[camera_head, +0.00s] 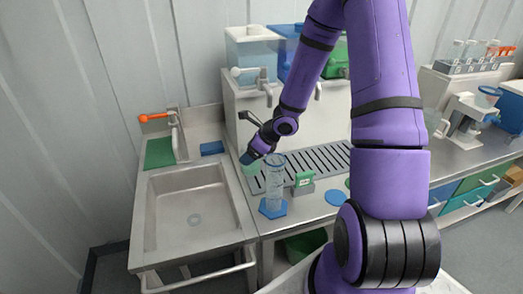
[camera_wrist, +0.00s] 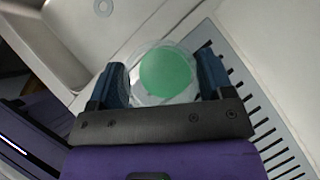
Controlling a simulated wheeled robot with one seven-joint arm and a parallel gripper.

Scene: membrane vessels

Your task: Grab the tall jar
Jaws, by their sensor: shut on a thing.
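My gripper (camera_wrist: 162,82) is shut on a clear round jar (camera_wrist: 147,98), with a finger on each side of it. A green disc (camera_wrist: 167,72) shows within the jar's clear rim; I cannot tell whether it is a lid or contents. In the head view, my gripper (camera_head: 249,158) is at the counter's left end, with the green of the jar (camera_head: 251,169) just below the fingers. Most of the jar's height is hidden, so I cannot tell how tall it is or whether it touches the counter.
A clear tall cylinder on a blue hexagonal base (camera_head: 273,208) stands close to the right of my gripper. A small green display device (camera_head: 304,182) is beside it. The empty sink (camera_head: 195,210) lies left. A slotted drain grate (camera_head: 325,160) lies behind, below tanks with taps.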

